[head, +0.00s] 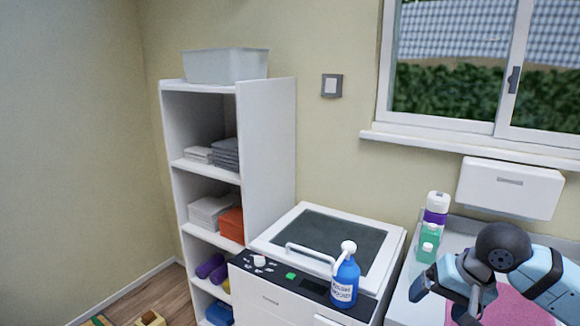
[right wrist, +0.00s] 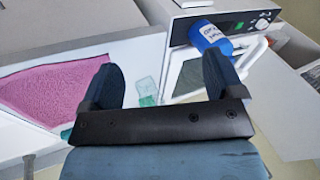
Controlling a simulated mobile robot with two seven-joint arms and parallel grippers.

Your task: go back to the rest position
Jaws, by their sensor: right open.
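My right gripper (right wrist: 162,82) is open, with nothing between its two dark fingers in the right wrist view. In the head view my right arm comes in at the lower right, and the gripper (head: 464,312) hangs over the counter beside a pink cloth (head: 515,305). The pink cloth also lies at the left in the right wrist view (right wrist: 55,88). My left gripper is not in view.
A blue pump bottle (head: 345,278) stands on the front of a white machine (head: 388,262). Green (head: 428,243) and purple (head: 437,210) bottles stand on the counter behind my right arm. A white shelf (head: 265,150) holds towels, with a bin (head: 226,68) on top.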

